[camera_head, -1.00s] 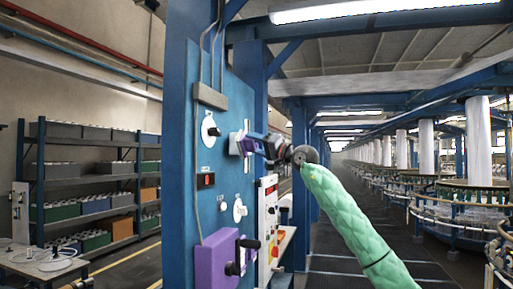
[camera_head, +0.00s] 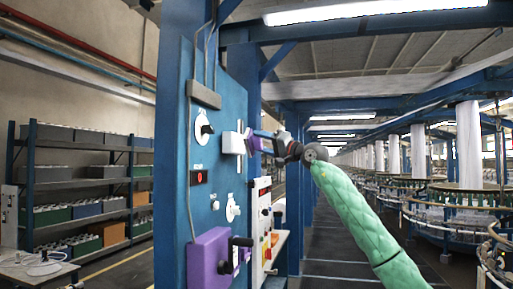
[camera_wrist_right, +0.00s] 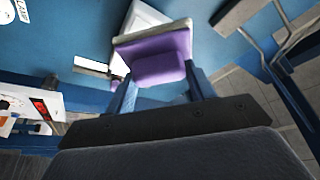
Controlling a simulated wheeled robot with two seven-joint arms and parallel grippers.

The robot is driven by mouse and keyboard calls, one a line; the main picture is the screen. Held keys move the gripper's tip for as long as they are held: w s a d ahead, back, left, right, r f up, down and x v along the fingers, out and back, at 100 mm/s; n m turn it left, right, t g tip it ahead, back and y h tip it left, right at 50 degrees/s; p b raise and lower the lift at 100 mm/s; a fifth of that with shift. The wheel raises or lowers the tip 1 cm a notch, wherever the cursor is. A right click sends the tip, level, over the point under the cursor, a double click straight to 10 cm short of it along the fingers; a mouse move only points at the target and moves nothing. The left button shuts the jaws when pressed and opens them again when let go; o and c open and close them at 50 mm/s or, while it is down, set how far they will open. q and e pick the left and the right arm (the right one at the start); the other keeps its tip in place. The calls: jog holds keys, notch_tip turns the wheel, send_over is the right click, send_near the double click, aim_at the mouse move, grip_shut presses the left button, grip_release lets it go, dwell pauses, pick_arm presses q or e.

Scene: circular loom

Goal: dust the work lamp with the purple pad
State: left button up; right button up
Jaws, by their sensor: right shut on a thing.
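The purple pad (camera_head: 249,143) is held in my right gripper (camera_head: 261,143) in front of the blue panel; its purple holder and pale face also show in the right wrist view (camera_wrist_right: 158,58). The blue fingers of my right gripper (camera_wrist_right: 160,85) are shut on it from both sides. A white box-like fixture, which looks like the work lamp (camera_head: 232,143), sticks out from the panel just left of the pad. It shows partly behind the pad in the right wrist view (camera_wrist_right: 145,18). I cannot tell whether pad and lamp touch. My left gripper is not in view.
A purple box with a black handle (camera_head: 209,260) juts out below. A white control box (camera_head: 260,222) stands behind. The aisle right of the panel is open.

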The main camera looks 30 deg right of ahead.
jog(key=shift+s+d, duration=0.3)
jog(key=shift+s, duration=0.05)
jog(key=shift+s+d+b, duration=0.8)
jog(key=shift+s+d, duration=0.15)
jog(key=shift+s, duration=0.2)
